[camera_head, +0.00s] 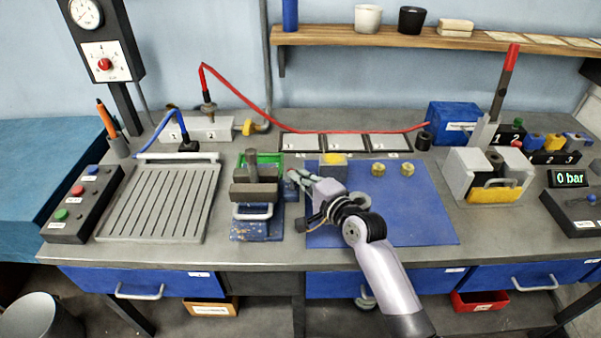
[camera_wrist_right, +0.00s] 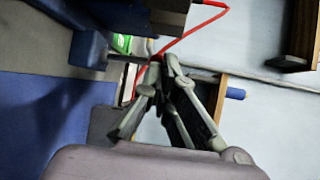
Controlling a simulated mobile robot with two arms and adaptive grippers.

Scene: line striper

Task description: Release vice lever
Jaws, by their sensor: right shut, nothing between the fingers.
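The vice (camera_head: 256,222) stands on the bench left of centre, with a blue base, dark grey jaws and a light grey U-shaped handle (camera_head: 253,212) at its front. A green piece (camera_head: 262,158) shows behind the jaws. My right gripper (camera_head: 291,176) is shut and empty, just right of the vice jaws. In the right wrist view its fingertips (camera_wrist_right: 160,64) meet close to the vice's blue part (camera_wrist_right: 90,48) and dark jaw (camera_wrist_right: 165,14). I cannot tell whether they touch the vice, or which part is the lever. My left gripper is not in view.
A blue mat (camera_head: 425,215) lies right of the vice, partly under my right arm, with two small brass-coloured parts (camera_head: 407,169). A grooved plate (camera_head: 160,203) lies to the left. A red hose (camera_head: 268,98) crosses behind. A grey-and-yellow fixture (camera_head: 492,190) stands at the right.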

